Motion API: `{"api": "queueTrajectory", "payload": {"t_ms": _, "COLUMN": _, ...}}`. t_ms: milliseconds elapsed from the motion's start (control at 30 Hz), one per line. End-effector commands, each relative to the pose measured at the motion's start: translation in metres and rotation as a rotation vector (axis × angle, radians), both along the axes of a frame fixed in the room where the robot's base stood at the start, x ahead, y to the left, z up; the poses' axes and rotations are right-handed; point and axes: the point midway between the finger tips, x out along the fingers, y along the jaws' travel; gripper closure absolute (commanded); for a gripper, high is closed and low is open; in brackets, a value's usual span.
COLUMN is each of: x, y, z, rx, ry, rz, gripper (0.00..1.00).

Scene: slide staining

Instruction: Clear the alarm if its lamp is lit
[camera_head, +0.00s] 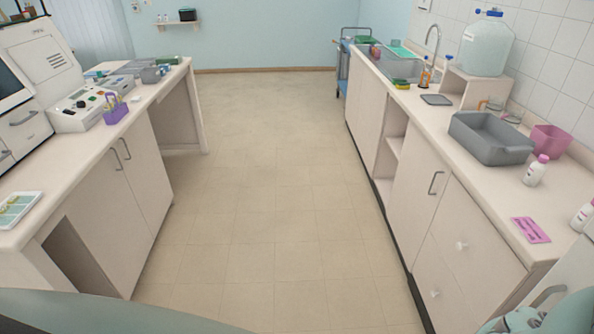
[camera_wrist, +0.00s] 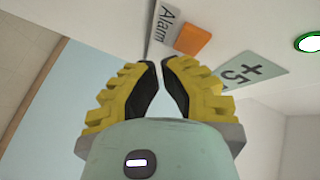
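In the wrist view a white label reading "Alarm" (camera_wrist: 167,24) sits beside an orange block (camera_wrist: 193,39), which looks flat orange; I cannot tell whether it is a lit lamp. My gripper (camera_wrist: 161,64), with yellow and black fingers, points toward these from below in the picture. Its fingertips are close together with a narrow gap and nothing between them. They appear apart from the orange block. The gripper is not seen in the head view, and I cannot pick out the alarm there.
A pale green "+5" label (camera_wrist: 252,72) and a green-ringed round part (camera_wrist: 309,42) are right of the fingers. In the head view, a bench (camera_head: 165,92) with instruments is left and a sink counter (camera_head: 440,128) right. The floor (camera_head: 270,170) between is clear.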

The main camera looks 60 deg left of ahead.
Motion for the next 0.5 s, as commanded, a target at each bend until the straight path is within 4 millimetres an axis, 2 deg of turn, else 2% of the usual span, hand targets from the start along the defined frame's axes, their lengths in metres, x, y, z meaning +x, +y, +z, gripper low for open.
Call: {"api": "queueTrajectory", "payload": {"t_ms": 500, "x": -0.0051, "y": 0.0085, "z": -0.0019, "rx": 0.004, "ry": 0.001, "rz": 0.009, "gripper": 1.00}}
